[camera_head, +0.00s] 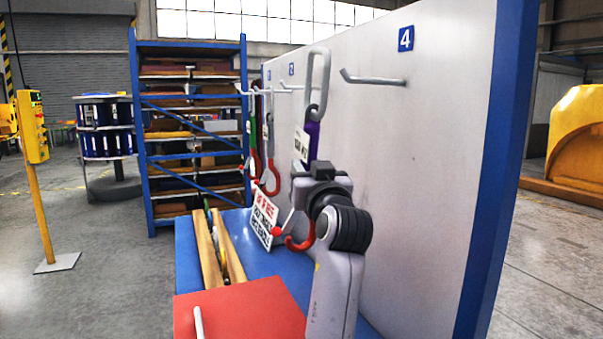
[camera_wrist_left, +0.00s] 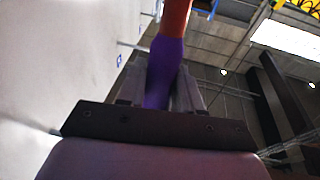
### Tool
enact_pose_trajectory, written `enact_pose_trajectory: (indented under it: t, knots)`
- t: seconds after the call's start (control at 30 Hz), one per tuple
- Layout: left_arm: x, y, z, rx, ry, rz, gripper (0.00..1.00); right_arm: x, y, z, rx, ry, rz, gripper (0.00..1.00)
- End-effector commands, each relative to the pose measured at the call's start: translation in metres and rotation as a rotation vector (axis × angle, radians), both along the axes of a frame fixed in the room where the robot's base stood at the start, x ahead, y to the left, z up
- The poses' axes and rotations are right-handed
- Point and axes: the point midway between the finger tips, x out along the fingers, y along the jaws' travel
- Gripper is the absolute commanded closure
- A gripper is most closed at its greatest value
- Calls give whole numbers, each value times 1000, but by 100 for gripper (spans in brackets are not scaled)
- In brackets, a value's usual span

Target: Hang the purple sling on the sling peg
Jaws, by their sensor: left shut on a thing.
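The purple sling (camera_head: 313,137) hangs upright, with a long grey ring (camera_head: 319,75) at its top, a white tag (camera_head: 301,146) and a red hook (camera_head: 300,243) below. My left gripper (camera_head: 316,167) is shut on its purple strap, which also shows between the fingers in the left wrist view (camera_wrist_left: 163,80). A bare grey peg (camera_head: 375,80) sticks out of the white panel under the blue number 4 sign. The ring is left of this peg's tip and apart from it in the picture; their depth is hard to judge. My right gripper is not in view.
Farther pegs (camera_head: 290,87) on the white panel (camera_head: 430,160) include one with hanging slings with red hooks (camera_head: 271,175). Below are a blue bench top (camera_head: 250,240), a lettered sign (camera_head: 263,217), wooden bars (camera_head: 208,250) and a red plate (camera_head: 240,312).

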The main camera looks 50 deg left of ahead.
Motion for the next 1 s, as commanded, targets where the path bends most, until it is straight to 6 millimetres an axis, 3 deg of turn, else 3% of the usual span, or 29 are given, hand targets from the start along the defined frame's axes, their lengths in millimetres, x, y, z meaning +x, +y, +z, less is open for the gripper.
enact_pose_trajectory:
  t: [1.0]
  knots:
    - [49,-15,0,8,-7,0,100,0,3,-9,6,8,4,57]
